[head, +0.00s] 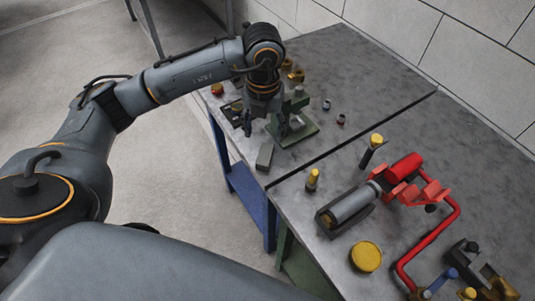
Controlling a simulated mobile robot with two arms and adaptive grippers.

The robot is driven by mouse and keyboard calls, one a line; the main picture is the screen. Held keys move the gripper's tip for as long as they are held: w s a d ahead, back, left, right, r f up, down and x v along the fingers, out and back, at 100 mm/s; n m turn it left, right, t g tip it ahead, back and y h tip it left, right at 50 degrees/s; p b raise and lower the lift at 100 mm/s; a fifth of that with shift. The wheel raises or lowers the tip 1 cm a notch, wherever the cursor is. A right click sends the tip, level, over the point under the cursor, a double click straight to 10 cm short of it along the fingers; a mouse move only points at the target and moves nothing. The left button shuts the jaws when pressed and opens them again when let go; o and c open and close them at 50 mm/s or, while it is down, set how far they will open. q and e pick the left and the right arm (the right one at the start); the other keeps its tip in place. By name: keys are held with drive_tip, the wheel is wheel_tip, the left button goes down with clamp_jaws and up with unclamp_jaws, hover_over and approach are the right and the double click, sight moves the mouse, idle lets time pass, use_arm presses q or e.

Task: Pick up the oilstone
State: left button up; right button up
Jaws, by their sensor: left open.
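A small grey-green block, which looks like the oilstone (265,156), lies at the near edge of the left workbench, close to the gap between the benches. My left gripper (262,124) points down above the bench, behind the block in the picture and apart from it. It is open, and I see nothing held in it. Its fingers are dark and partly merge with the green fixture beside them. My right gripper is not in view.
A green fixture (299,133) stands right beside the gripper. Small brass parts (296,75) and small fittings (326,105) lie around it. The right bench carries a grey cylinder (354,204), red pipework (437,243) and a yellow round lid (366,256). The left bench's far part is clear.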

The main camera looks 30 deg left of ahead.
use_arm(q)
hover_over(265, 153)
drive_tip(key=f, duration=0.4)
drive_tip(key=shift+s+d+f+p, duration=0.15)
drive_tip(key=shift+s+f+p, duration=0.15)
drive_tip(key=shift+s+f, duration=0.05)
drive_tip(key=f, duration=0.1)
drive_tip(key=f+p, duration=0.1)
drive_tip(key=f, duration=0.1)
drive_tip(key=f+p, duration=0.1)
drive_tip(key=f, duration=0.1)
drive_tip(key=shift+w, duration=0.3)
drive_tip(key=shift+f, duration=0.2)
clamp_jaws()
